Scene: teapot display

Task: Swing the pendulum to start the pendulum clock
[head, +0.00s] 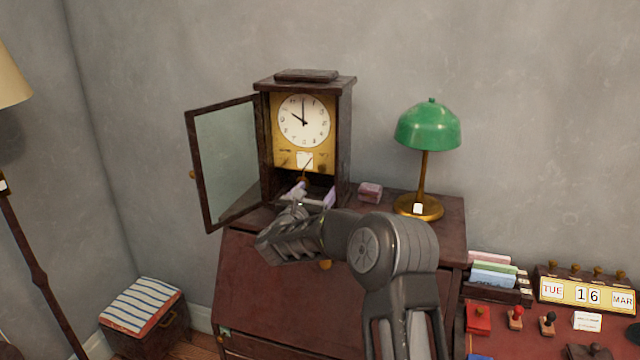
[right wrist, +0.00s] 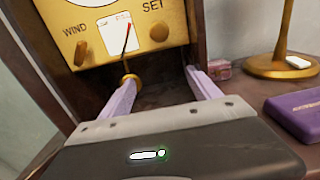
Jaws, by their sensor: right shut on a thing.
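The pendulum clock (head: 346,120) stands on a dark red cabinet, with its white dial (head: 304,120) near ten o'clock and its glass door (head: 230,160) swung open to the left. A brass pendulum bob (right wrist: 130,80) hangs below the yellow front plate. A thin slanted pointer with a red part (right wrist: 127,38) crosses a white card above it. My left gripper is out of view.
A small pink box (head: 370,192) and a green lamp (head: 428,128) stand right of the clock. A purple case (right wrist: 298,117) lies near the right wrist. The open door stands left of my gripper. A striped stool (head: 142,305) is at lower left.

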